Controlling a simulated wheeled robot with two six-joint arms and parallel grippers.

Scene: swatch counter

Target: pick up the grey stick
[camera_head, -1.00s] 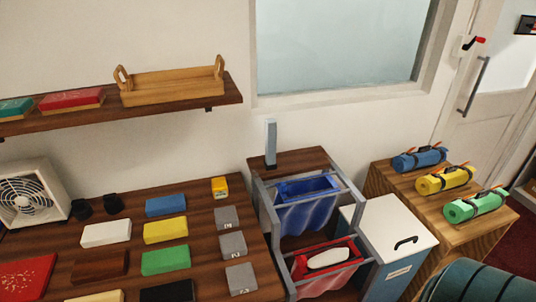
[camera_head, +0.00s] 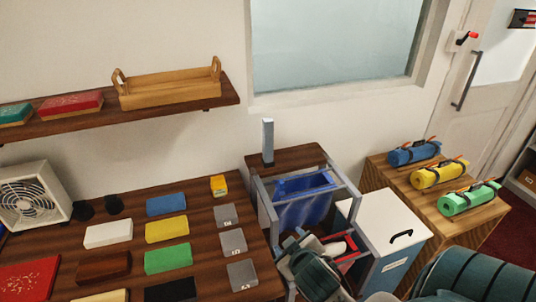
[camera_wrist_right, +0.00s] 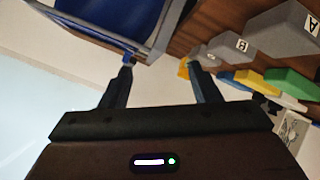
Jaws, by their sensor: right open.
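The grey stick (camera_head: 268,142) stands upright on the brown top (camera_head: 290,158) behind the hanging blue bag, against the wall in the head view. I cannot make it out in the right wrist view. My right gripper (camera_head: 305,243) is over the red bag, in front of the blue bag, well below and nearer than the stick. In the right wrist view its two dark fingers (camera_wrist_right: 162,75) are apart with nothing between them. My left gripper is not in view.
A grey frame (camera_head: 345,198) holds the blue bag (camera_head: 305,208). To its left are several swatch blocks on the brown counter (camera_head: 205,215). To its right are a white-lidded bin (camera_head: 385,225) and a wooden stand with rolls. A shelf (camera_head: 190,108) juts out above the counter.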

